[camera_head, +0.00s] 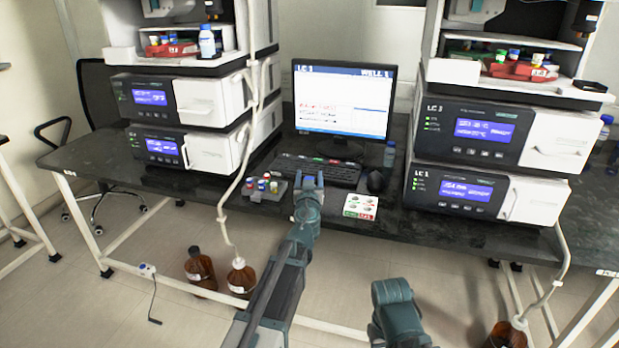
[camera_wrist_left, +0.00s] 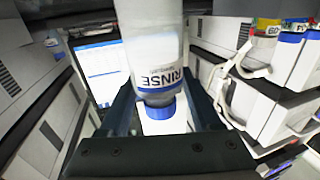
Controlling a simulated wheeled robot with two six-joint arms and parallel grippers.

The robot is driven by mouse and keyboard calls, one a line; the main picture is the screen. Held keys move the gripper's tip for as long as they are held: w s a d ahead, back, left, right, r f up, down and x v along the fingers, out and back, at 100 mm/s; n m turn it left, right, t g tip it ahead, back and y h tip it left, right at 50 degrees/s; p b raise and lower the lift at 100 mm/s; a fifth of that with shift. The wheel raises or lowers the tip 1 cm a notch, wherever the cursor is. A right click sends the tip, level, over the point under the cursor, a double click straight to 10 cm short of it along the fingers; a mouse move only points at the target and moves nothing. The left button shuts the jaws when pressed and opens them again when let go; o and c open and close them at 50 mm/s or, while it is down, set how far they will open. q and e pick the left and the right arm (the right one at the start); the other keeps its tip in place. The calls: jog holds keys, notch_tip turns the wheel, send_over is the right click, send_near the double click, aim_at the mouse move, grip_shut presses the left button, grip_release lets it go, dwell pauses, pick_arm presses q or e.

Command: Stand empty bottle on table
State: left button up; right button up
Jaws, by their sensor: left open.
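In the left wrist view a translucent bottle (camera_wrist_left: 150,38) with a blue cap and a RINSE label shows large between the fingers of my left gripper (camera_wrist_left: 159,92). Its cap points to the bottom of that picture and its lettering looks upside down. The fingers are apart; contact cannot be told. In the head view my left gripper (camera_head: 309,182) is open before the keyboard, with no bottle visible in it. A small blue-capped bottle (camera_head: 389,156) stands on the dark table (camera_head: 450,229), right of the monitor. I cannot tell whether it is the same bottle.
Instrument stacks stand left (camera_head: 201,98) and right (camera_head: 540,138) of the monitor (camera_head: 341,100). A keyboard (camera_head: 315,170), mouse (camera_head: 376,181), vial rack (camera_head: 262,190) and small card (camera_head: 361,206) occupy the table's middle. Another blue-capped bottle (camera_head: 207,42) is on the left stack.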

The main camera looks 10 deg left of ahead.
pick_arm(q)
jog(key=v, duration=1.1)
jog(key=shift+s, duration=0.4)
jog(key=shift+d, duration=0.15)
jog(key=s+r+n+g+y+p, duration=0.1)
jog(key=s+r+g+y+p, duration=0.2)
jog(key=s+g+p, duration=0.85)
jog(key=s+d+m+g+h+p, duration=0.5)
jog(key=s+d+m+g+p, duration=0.1)
jog(key=s+d+p, duration=0.7)
jog(key=shift+s+r+m+h+p, duration=0.4)
jog(key=shift+s+m+p, duration=0.25)
jog(key=shift+s, duration=0.6)
